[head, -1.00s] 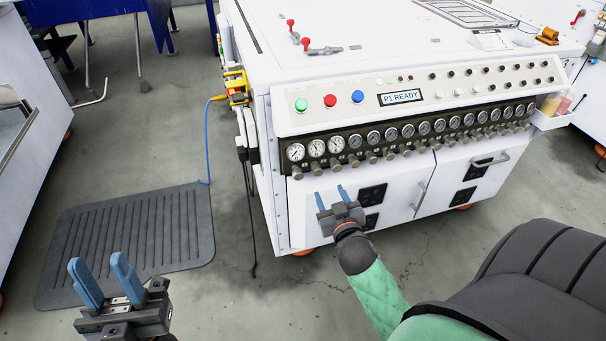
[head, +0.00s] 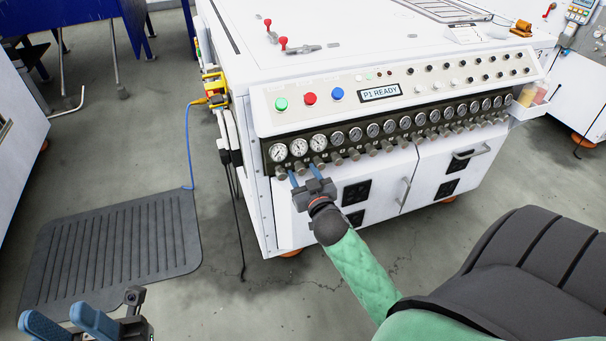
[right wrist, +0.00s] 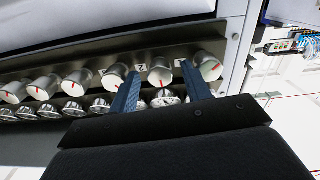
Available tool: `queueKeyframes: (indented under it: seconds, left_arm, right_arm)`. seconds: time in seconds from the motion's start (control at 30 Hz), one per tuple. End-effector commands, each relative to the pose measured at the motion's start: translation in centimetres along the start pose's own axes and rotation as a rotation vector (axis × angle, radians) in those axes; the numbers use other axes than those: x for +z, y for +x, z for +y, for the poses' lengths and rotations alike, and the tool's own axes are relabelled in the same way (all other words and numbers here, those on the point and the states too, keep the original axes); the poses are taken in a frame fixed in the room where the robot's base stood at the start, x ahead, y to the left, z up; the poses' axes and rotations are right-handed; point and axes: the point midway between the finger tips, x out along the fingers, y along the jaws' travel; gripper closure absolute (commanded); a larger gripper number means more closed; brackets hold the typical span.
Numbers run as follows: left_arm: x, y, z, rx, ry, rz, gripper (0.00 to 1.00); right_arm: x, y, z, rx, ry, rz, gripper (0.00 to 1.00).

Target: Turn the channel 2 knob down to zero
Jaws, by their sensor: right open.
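The channel 2 knob (head: 300,168) is a grey round knob, second from the left in the row below the gauges. In the right wrist view the same knob (right wrist: 160,72) is silver with a red pointer mark. My right gripper (head: 303,170) is at the left end of this row. Its blue fingers (right wrist: 160,78) are open, one on each side of the second knob, with visible gaps. Their contact with it cannot be told. My left gripper (head: 68,320) is open and empty at the lower left, away from the machine.
Neighbouring knobs (right wrist: 208,66) and (right wrist: 115,77) sit close beside the fingers. Gauges (head: 278,152) line the panel above the knobs. A display (head: 380,93) reads "P1 READY". Green, red and blue buttons (head: 309,98) sit above. A ribbed mat (head: 120,245) lies on the floor at left.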

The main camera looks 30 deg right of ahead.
Motion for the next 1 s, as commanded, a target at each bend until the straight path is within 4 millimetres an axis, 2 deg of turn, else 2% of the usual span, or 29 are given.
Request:
queueKeyframes:
  seconds: [0.4,0.6,0.63,1.0]
  left_arm:
    - [0.02,-0.04,0.01,0.000,-0.002,-0.001,0.65]
    - [0.03,-0.03,0.01,0.000,-0.002,-0.001,0.65]
    - [0.03,-0.03,0.01,0.000,-0.002,-0.001,0.65]
    - [0.07,0.30,0.01,0.002,0.002,-0.001,0.65]
  right_arm:
    - [-0.02,0.55,0.00,0.000,-0.001,0.000,0.54]
    - [-0.01,0.54,0.00,0.000,-0.001,0.000,0.93]
    - [-0.01,0.54,0.00,0.000,-0.001,0.000,0.97]
    - [-0.09,0.54,0.00,0.000,-0.022,-0.001,0.96]
